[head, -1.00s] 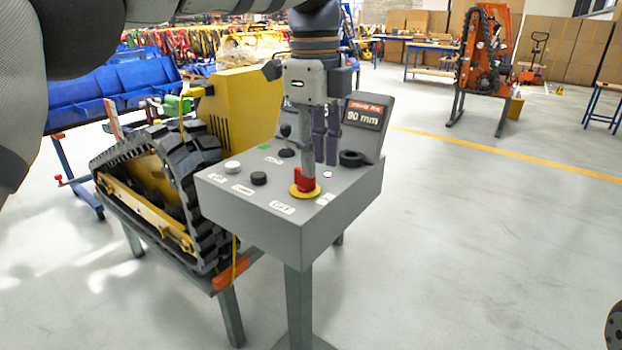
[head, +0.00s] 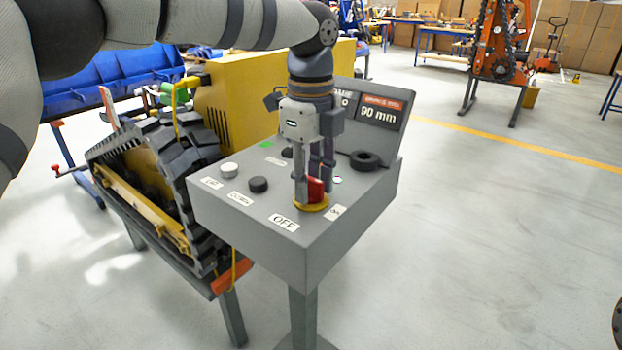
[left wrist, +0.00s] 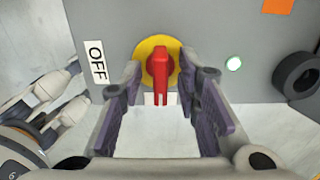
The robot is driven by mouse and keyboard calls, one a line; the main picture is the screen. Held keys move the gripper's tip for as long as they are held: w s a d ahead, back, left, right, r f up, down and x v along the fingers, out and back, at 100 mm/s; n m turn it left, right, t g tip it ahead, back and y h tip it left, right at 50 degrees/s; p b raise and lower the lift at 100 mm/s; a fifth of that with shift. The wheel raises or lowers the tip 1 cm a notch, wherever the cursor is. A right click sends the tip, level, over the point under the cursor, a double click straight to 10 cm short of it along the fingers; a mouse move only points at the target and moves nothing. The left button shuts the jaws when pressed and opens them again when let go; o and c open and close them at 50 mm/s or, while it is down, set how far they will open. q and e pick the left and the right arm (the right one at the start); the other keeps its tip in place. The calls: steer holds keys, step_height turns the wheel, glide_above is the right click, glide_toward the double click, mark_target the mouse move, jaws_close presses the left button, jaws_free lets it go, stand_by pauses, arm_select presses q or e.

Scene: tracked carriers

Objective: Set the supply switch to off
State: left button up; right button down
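The supply switch is a red handle (head: 316,190) on a yellow round plate (head: 313,206), on top of the grey control box (head: 245,220). In the left wrist view the red handle (left wrist: 161,75) points down the picture, toward a partly covered white label (left wrist: 153,99). The OFF label (left wrist: 96,62) lies to its left there; it also shows in the head view (head: 284,222). My left gripper (head: 313,197) points down at the switch. Its fingers (left wrist: 162,98) are apart, one on each side of the handle, with gaps visible.
The box also carries a white button (head: 229,170), a black button (head: 258,185), a black ring-shaped knob (head: 365,160) and a display (head: 381,112) reading 90 mm. A tracked yellow carrier (head: 150,190) stands close at the left.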

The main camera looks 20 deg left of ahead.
arm_select(q)
jaws_close()
arm_select(e)
steer(key=shift+w, duration=0.1)
arm_select(q)
steer(key=shift+r+n+p, duration=0.25)
steer(key=shift+n+p, duration=0.35)
steer(key=shift+n, duration=0.6)
steer(key=n+p, duration=0.1)
steer(key=n, duration=0.2)
steer(key=shift+f, duration=0.1)
steer(key=n, duration=0.6)
steer(key=shift+f, duration=0.1)
steer(key=n, duration=0.6)
steer(key=shift+p, duration=0.3)
arm_select(e)
steer(key=shift+t, duration=0.8)
steer(key=w+r, duration=0.3)
steer(key=shift+w+r, duration=0.25)
arm_select(q)
steer(key=shift+f+n, duration=0.1)
steer(key=shift+n, duration=0.2)
